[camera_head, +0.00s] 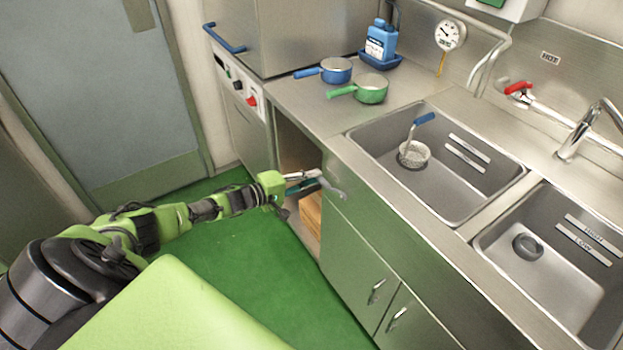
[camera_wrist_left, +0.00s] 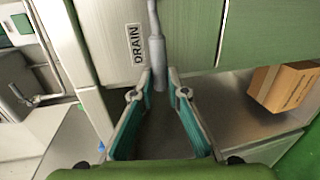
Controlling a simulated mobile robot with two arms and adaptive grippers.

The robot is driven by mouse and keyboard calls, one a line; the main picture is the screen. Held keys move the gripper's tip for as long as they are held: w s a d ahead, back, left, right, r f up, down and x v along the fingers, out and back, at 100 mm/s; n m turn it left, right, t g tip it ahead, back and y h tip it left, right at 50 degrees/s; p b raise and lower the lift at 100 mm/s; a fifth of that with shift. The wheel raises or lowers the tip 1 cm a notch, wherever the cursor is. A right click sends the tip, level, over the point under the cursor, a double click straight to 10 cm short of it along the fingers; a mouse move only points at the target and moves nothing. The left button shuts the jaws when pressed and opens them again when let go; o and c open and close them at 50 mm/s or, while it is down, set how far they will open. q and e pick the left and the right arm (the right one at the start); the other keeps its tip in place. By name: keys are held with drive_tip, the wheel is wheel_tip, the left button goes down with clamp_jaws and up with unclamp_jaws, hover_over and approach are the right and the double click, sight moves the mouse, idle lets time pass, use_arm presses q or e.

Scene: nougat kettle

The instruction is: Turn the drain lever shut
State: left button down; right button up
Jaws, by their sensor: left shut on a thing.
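The drain lever (camera_head: 333,189) is a grey handle on the front of the steel counter, at the upper left of the cabinet face. In the left wrist view the lever (camera_wrist_left: 156,52) runs down from the top edge, beside a label reading DRAIN (camera_wrist_left: 135,45). Its end sits between my fingertips. My left gripper (camera_head: 313,181) reaches it from the left; in the wrist view the gripper (camera_wrist_left: 159,90) has its green-padded fingers shut on the lever's grey end. The lever's pivot is hard to make out. My right gripper is in neither view.
A cardboard box (camera_wrist_left: 283,86) stands in the open bay beside the lever. Cabinet doors with handles (camera_head: 377,291) lie to the right. The green floor (camera_head: 235,260) is clear.

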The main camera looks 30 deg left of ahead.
use_arm(q)
drive_tip(key=shift+f, duration=0.1)
drive_tip(key=c, duration=2.3)
unclamp_jaws()
drive_tip(key=shift+v, duration=6.05)
drive_tip(key=s+d+f+m+g+y, duration=0.15)
drive_tip(key=s+f, duration=0.35)
drive_tip(key=f, duration=0.5)
drive_tip(key=s+d+f+m+g+y, duration=0.1)
drive_tip(key=s+f+m+g+y, duration=0.3)
drive_tip(key=f, duration=0.6)
drive_tip(key=s+d+f+m+y, duration=0.1)
drive_tip(key=s+f+m, duration=0.1)
drive_tip(key=s+f, duration=0.55)
drive_tip(key=s+d+f+m+g, duration=0.2)
drive_tip(key=s+d+f, duration=0.3)
drive_tip(key=s, duration=0.4)
drive_tip(key=s+d+f+m+g, duration=0.3)
drive_tip(key=s+d+f, duration=0.3)
drive_tip(key=s, duration=0.3)
drive_tip(key=s+d+f+m+g, duration=0.3)
drive_tip(key=s+d+f, duration=0.3)
drive_tip(key=s, duration=0.4)
drive_tip(key=shift+d+m, duration=0.35)
drive_tip(key=shift+d, duration=0.1)
